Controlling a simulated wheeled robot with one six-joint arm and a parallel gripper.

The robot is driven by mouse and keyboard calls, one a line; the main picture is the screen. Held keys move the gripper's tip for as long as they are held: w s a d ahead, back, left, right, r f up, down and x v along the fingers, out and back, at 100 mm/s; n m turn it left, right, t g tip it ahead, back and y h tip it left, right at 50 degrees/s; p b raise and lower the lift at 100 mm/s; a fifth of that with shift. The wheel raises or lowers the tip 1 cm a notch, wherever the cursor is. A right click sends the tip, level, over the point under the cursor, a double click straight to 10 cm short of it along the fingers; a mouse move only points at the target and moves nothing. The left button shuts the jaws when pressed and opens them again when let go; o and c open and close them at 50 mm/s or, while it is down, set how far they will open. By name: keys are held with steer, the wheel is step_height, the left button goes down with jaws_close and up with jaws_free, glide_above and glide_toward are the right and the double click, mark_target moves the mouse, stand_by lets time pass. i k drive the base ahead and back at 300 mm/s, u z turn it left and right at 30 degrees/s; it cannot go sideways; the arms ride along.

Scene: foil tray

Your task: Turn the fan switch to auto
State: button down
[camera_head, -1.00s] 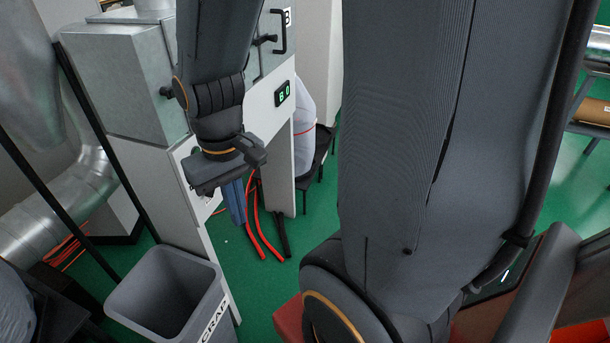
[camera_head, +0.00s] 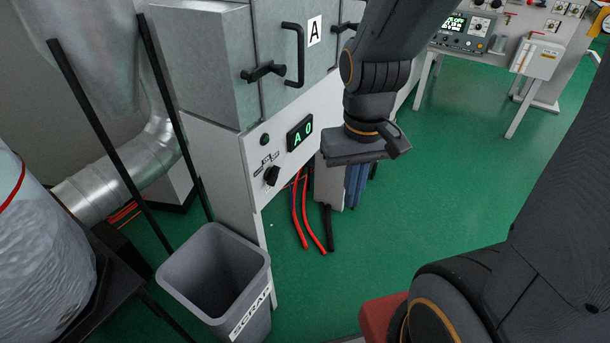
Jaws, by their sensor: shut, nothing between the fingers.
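The likely fan switch is a small black rotary knob (camera_head: 272,176) on the white lower panel (camera_head: 258,205) of the cabinet marked A. Small labels (camera_head: 266,160) sit around its upper side, too small to read. I cannot tell for sure which label the knob points at. A lit green display (camera_head: 300,134) reading "A 0" is above and right of the knob, and a small green round button or lamp (camera_head: 264,140) is above it. My gripper (camera_head: 352,152) is in front of the cabinet, right of the knob and apart from it. It is shut and empty; its fingertips are hard to make out.
A grey scrap bin (camera_head: 215,275) stands on the floor below the knob. Black door handles (camera_head: 293,55) stick out above the panel. Red hoses (camera_head: 306,215) hang under the cabinet. A control bench (camera_head: 480,30) is at the back right. Green floor (camera_head: 430,180) is open at right.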

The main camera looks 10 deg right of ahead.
mark_target(271, 174)
steer(key=z, duration=2.25)
steer(key=k, duration=0.8)
steer(key=u, duration=2.5)
